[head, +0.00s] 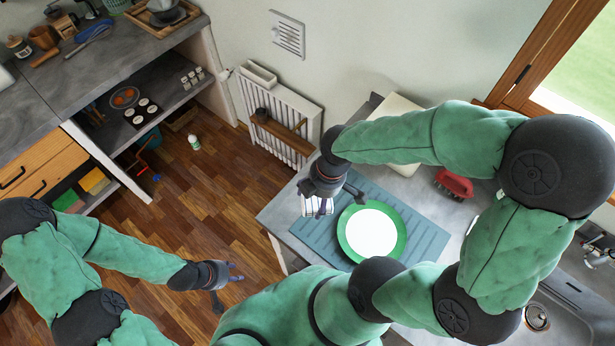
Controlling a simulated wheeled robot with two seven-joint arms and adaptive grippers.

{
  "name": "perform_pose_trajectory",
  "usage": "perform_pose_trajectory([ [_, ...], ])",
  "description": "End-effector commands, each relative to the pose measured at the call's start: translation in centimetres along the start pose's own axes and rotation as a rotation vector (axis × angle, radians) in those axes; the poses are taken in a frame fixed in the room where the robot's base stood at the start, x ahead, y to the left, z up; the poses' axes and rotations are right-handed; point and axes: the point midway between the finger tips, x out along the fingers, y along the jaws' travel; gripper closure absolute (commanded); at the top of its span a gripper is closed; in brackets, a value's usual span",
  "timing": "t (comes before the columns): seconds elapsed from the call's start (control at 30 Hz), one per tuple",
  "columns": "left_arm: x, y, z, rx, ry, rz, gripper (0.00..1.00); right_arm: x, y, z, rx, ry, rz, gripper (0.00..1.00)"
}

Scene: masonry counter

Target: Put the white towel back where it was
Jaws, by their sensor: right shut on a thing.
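The white towel (309,208) shows as a small white piece under my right gripper (338,199), over the left part of the blue-grey ribbed mat (420,240). My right gripper is shut on it, and its fingers and wrist hide much of it. I cannot tell whether the towel touches the mat. My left gripper (232,287) is open and empty, over the wooden floor to the left of the counter.
A green-rimmed plate (398,252) with a white middle lies on the mat, right of my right gripper. A red brush (454,184) lies behind it. A white radiator (269,101) with a wooden shelf stands at the wall. The counter's left edge (272,226) is close.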

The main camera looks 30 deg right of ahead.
Motion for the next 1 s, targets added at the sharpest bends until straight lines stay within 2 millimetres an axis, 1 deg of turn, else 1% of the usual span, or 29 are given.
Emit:
perform_pose_trajectory([
  [0.03, 0.2, -0.1, 0.0, 0.000, -0.001, 0.000, 0.60, 0.7, 1.1, 0.2, 0.004, -0.001, -0.002, 0.52],
  [0.1, 0.4, -0.1, 0.0, 0.000, -0.001, 0.000, 0.60, 1.3, 2.6, 0.3, 0.004, -0.001, -0.002, 0.52],
  [0.3, 0.8, -0.3, 0.0, 0.000, 0.000, 0.000, 0.60, 3.0, 6.7, 0.6, 0.004, -0.001, -0.002, 0.52],
  [0.37, 0.9, -0.3, -0.1, 0.000, 0.000, 0.000, 0.60, 3.7, 7.8, 0.8, 0.004, -0.001, -0.003, 0.52],
  [0.4, 1.1, -0.4, -0.1, 0.000, 0.000, 0.000, 0.60, 4.5, 8.3, 0.9, 0.003, -0.001, -0.004, 0.52],
  [0.53, 1.4, -0.5, -0.1, 0.000, 0.000, 0.000, 0.60, 6.6, 10.1, 1.3, 0.003, -0.001, -0.003, 0.52],
  [0.6, 1.5, -0.5, -0.1, 0.000, 0.000, 0.000, 0.60, 7.4, 10.8, 1.4, 0.003, -0.001, -0.002, 0.52],
  [0.7, 1.6, -0.6, -0.1, 0.000, 0.000, 0.000, 0.60, 8.1, 11.6, 1.5, 0.001, -0.001, -0.001, 0.52],
  [0.87, 1.7, -0.6, -0.1, 0.000, 0.000, 0.000, 0.60, 8.7, 12.1, 1.7, 0.001, -0.001, -0.001, 0.52],
  [0.93, 1.8, -0.6, -0.1, 0.000, 0.000, 0.000, 0.60, 9.2, 12.5, 1.8, 0.002, -0.001, -0.001, 0.52],
  [1.0, 2.0, -0.7, -0.1, 0.000, 0.000, 0.000, 0.60, 10.2, 12.4, 1.9, 0.002, -0.001, -0.002, 0.52],
])
